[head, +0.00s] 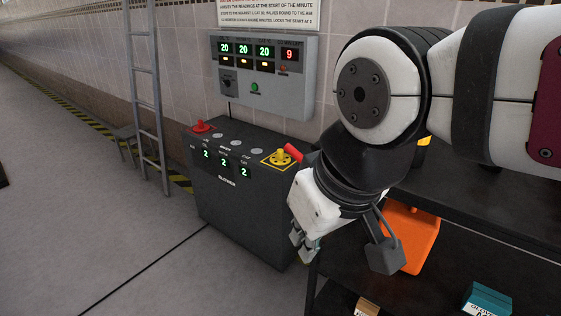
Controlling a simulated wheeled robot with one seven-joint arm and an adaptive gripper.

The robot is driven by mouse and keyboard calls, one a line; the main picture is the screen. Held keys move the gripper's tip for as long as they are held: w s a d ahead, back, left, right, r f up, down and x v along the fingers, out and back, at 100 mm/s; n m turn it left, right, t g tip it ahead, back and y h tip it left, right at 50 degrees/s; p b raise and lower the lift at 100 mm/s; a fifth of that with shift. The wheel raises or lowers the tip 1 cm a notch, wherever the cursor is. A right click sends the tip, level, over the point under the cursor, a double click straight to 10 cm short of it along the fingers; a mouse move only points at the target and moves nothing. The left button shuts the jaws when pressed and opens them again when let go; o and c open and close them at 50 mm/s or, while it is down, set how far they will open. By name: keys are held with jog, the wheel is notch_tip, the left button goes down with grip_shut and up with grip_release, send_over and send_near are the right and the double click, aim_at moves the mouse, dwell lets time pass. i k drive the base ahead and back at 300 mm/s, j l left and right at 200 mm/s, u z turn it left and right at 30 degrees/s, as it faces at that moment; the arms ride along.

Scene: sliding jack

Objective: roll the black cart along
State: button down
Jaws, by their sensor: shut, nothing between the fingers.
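A black cart (465,205) with shelves stands at the lower right, partly cut off by the picture's edges and partly hidden behind my arm. Its front left post shows just below my gripper. My gripper (304,246) points down at the cart's left end, with its fingers together and nothing seen between them. I cannot tell whether it touches the cart.
An orange object (412,236), a teal box (486,301) and a small cardboard box (367,307) are on the cart's lower part. A dark console (240,205) stands close left, below a grey wall panel (262,95). A ladder (150,100) leans at the wall. The floor at left is clear.

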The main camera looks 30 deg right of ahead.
aim_at(522, 210)
jog(key=z, duration=1.65)
jog(key=k+l+z, duration=0.1)
jog(key=k+l, duration=0.1)
jog(key=k, duration=0.55)
jog(key=i+j+u, duration=0.1)
jog(key=j, duration=0.35)
jog(key=i+j+u, duration=0.1)
jog(key=j, duration=0.35)
jog(key=i+j+u, duration=0.1)
jog(key=i+j, duration=0.2)
jog(key=j, duration=0.15)
jog(key=i+j+u, duration=0.15)
jog(key=j, duration=0.25)
jog(key=i+j+u, duration=0.1)
jog(key=i+j, duration=0.15)
jog(key=j, duration=0.15)
jog(key=i+j+u, duration=0.1)
jog(key=j, duration=0.3)
jog(key=i+l, duration=0.1)
jog(key=l, duration=0.3)
jog(key=i+l, duration=0.1)
jog(key=l, duration=0.25)
